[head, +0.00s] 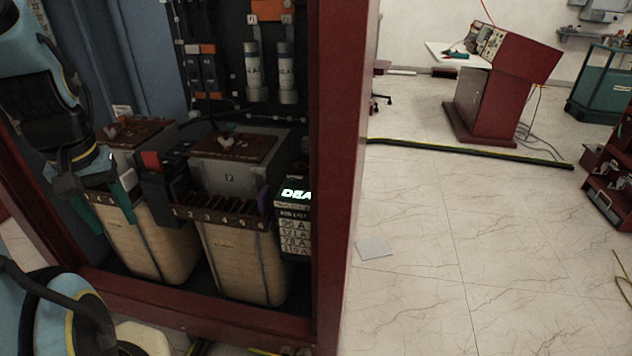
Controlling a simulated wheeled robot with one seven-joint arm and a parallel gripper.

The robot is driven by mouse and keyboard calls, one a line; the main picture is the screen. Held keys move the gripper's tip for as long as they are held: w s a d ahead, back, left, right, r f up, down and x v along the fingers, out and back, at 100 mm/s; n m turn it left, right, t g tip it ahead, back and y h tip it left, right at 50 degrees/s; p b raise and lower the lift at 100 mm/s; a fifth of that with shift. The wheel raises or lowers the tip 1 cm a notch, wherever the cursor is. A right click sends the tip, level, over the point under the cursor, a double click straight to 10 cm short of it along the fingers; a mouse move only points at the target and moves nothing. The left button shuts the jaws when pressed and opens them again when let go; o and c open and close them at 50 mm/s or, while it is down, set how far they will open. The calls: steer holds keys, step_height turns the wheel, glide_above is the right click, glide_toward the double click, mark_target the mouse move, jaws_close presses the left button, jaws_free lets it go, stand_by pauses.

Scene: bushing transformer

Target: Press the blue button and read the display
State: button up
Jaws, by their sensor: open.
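A second beige block (245,262) with a numbered slot row stands beside the first. The red cabinet post (343,180) borders the display on the right. Fuses (286,70) hang on the back panel. A red console (505,85) stands far off; the tiled floor between is mostly clear.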

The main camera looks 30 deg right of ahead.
jaws_close()
stand_by(1.1)
